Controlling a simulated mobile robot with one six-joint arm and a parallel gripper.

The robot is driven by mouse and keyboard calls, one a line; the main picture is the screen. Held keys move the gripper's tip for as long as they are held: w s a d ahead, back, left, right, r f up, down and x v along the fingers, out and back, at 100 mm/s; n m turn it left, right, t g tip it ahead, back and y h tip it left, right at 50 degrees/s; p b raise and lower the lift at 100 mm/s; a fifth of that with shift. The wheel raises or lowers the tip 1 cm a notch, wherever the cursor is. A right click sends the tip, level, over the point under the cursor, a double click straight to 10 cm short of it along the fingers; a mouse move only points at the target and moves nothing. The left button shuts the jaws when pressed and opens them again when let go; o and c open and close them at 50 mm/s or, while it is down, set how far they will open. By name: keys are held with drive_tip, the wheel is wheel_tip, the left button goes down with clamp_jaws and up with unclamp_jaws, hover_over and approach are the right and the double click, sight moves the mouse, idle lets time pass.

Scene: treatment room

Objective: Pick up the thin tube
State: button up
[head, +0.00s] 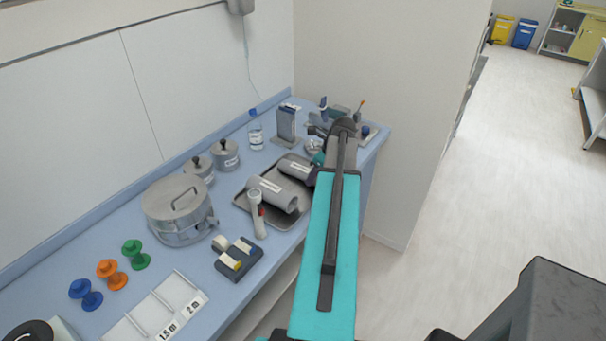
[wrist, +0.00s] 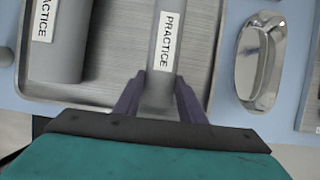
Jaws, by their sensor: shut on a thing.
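The thin tube (head: 295,168) is a grey cylinder with a white label, at the far right end of the metal tray (head: 240,200). In the wrist view the thin tube (wrist: 167,65) runs up the picture with its "PRACTICE" label showing. My gripper (wrist: 160,82) has one dark finger on each side of its near end and is shut on it. In the head view my gripper (head: 314,172) is partly hidden by my arm. I cannot tell whether the tube is clear of the tray. A thicker grey tube (head: 272,194) lies beside it on the tray.
A shiny metal dish (wrist: 258,62) lies just right of the tray. A white torch-like tool (head: 257,213) leans at the tray's near edge. A bottle (head: 255,132), lidded pots (head: 225,155) and a steel drum (head: 178,208) stand behind and left. The counter's front edge is close.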

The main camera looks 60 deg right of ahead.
drive_tip(key=shift+r, duration=0.15)
drive_tip(key=shift+r+b, duration=0.7)
drive_tip(key=shift+r, duration=0.5)
drive_tip(key=s+d+r+b, duration=0.2)
drive_tip(key=s+d+b, duration=0.2)
drive_tip(key=s+d, duration=0.7)
drive_tip(key=shift+d+r+b, duration=0.2)
drive_tip(key=shift+b, duration=0.2)
drive_tip(key=shift+s, duration=0.1)
